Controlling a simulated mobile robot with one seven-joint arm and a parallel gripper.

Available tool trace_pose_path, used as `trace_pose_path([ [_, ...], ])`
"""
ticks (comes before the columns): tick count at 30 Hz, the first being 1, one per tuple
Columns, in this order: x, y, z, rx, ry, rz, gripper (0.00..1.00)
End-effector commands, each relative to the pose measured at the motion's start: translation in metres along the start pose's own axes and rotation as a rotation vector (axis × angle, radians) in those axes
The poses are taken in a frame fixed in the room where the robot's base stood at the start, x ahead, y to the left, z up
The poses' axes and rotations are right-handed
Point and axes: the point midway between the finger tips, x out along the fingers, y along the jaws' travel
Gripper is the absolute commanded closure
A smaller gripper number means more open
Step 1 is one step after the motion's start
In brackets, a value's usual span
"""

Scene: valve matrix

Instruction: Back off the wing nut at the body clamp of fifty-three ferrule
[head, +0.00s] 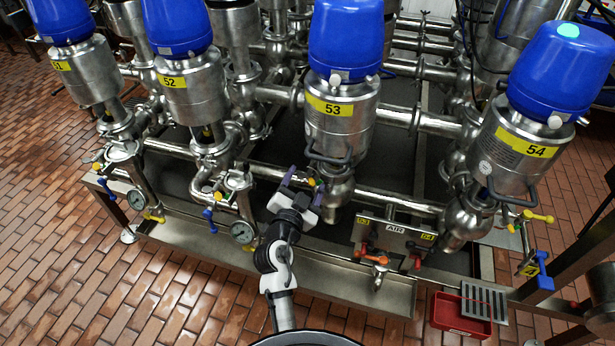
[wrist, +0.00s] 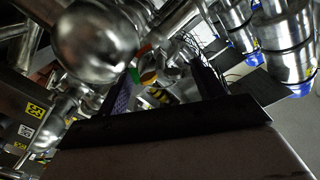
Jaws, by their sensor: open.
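Valve 53 (head: 341,105) stands upright at the middle of the head view, with a blue top and a yellow number label. Below its steel body is a dark curved handle, and a rounded steel valve body (head: 338,192) sits lower. My gripper (head: 303,187) is open beside that lower body, on its left, with purple-lined fingers. A small yellow piece (head: 311,182) shows near the fingertips; I cannot tell whether it is the wing nut. In the wrist view a small green-and-orange part (wrist: 146,65) shows beyond the fingers, near a large shiny steel ball shape (wrist: 95,42). The ferrule clamp is not clear.
Valve 52 (head: 178,80) stands left and valve 54 (head: 513,145) right. Pressure gauges (head: 242,232) hang at left. A red tray (head: 461,314) lies at lower right. Pipes crowd the space behind.

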Motion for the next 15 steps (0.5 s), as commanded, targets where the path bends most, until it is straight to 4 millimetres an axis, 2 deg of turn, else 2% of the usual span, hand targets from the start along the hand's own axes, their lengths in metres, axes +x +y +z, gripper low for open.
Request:
trace_pose_path([
  [9,-0.0004,-0.0002,0.0001,0.000,0.000,0.000,0.33],
  [15,-0.0003,-0.0001,0.0001,0.000,0.000,0.000,0.59],
])
